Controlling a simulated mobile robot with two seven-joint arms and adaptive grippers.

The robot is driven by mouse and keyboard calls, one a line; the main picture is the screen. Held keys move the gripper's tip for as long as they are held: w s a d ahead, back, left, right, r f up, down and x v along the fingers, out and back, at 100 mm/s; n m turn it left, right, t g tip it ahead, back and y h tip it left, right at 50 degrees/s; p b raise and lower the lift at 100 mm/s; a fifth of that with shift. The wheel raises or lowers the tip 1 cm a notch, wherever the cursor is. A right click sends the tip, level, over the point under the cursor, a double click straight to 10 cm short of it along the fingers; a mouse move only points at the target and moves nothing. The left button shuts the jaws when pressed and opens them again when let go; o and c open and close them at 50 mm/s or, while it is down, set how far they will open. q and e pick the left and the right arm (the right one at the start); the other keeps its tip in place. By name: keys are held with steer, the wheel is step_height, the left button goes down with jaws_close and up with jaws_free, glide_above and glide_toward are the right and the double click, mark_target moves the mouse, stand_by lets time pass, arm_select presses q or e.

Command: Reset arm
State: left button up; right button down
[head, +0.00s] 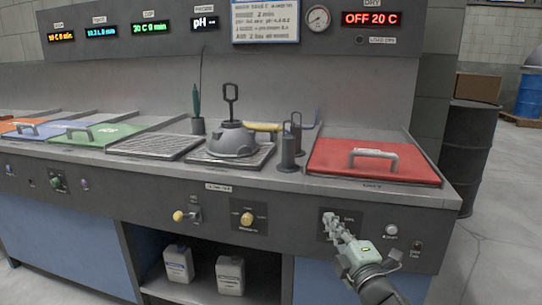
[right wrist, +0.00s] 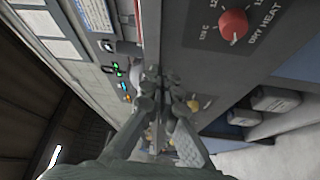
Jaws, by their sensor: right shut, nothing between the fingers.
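My right gripper (head: 332,224) is in front of the counter's front panel in the head view, beside the black DRY HEAT plate (head: 354,219). Its fingers (right wrist: 160,80) are together and empty in the right wrist view. In that view a red knob (right wrist: 233,25) on the DRY HEAT plate is to the right of the fingers and apart from them. In the head view the gripper hides the knob. My right arm comes in from the bottom right. My left gripper is not in view.
Above the gripper, a red lid with a handle (head: 330,150) lies on the counter. A grey dome-shaped hood (head: 233,142) stands left of it. A yellow-handled knob (head: 247,219) is on the panel. White jugs (head: 230,275) stand on the shelf below.

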steer(key=s+d+f+m+g+h, duration=0.2)
steer(key=s+d+f+m, duration=0.1)
steer(key=f, duration=0.5)
steer(key=s+d+f+m+g+h, duration=0.2)
steer(key=s+d+f+m+g, duration=0.15)
steer(key=f, duration=0.35)
steer(key=s+d+f+m+g+h, duration=0.1)
steer(key=s+d+f+m, duration=0.25)
steer(key=f, duration=0.45)
steer(key=s+d+f+m+g, duration=0.1)
steer(key=s+f+m+g, duration=0.3)
steer(key=s+f, duration=0.4)
steer(key=s+d+f+m+g, duration=0.1)
steer(key=s+f+m+g, duration=0.3)
steer(key=s+f, duration=0.5)
steer(key=s+g, duration=0.1)
steer(key=s, duration=0.7)
steer(key=shift+s+d+f+h, duration=0.25)
steer(key=shift+s+d+h, duration=0.05)
steer(key=shift+s+h, duration=0.1)
steer(key=shift+w, duration=0.1)
